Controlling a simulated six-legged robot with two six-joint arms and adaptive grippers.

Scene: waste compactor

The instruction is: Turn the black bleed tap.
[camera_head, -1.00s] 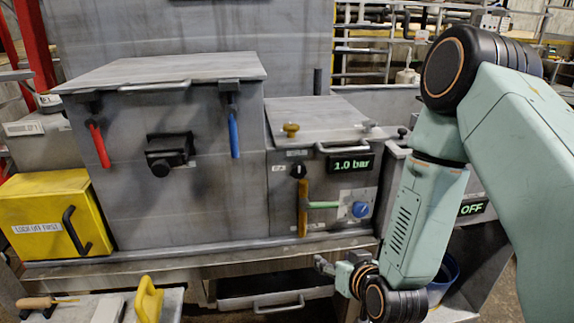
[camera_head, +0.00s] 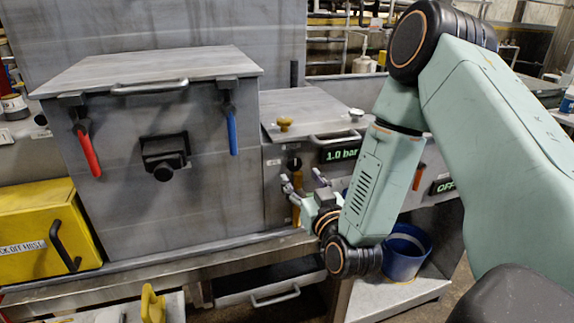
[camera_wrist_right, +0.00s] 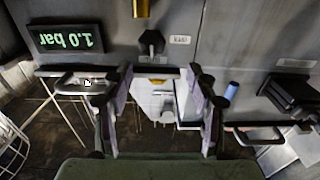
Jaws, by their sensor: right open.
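The black bleed tap (camera_head: 294,163) is a small dark knob on the grey front panel, left of the pressure display. In the right wrist view, which is upside down, the tap (camera_wrist_right: 152,42) sits beside a small label. My right gripper (camera_head: 302,180) is in front of the panel, a little below the tap in the head view. In the wrist view its two fingers (camera_wrist_right: 160,75) are spread, with nothing between them. The tap lies beyond the tips, roughly between them sideways, and no contact is visible. My left gripper is not in view.
The display (camera_head: 340,153) reads 1.0 bar. A brass knob (camera_head: 285,124) and bar handle (camera_head: 335,138) sit above. A blue lever (camera_head: 232,130) is left. A blue tub (camera_head: 405,250) stands beneath my right arm.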

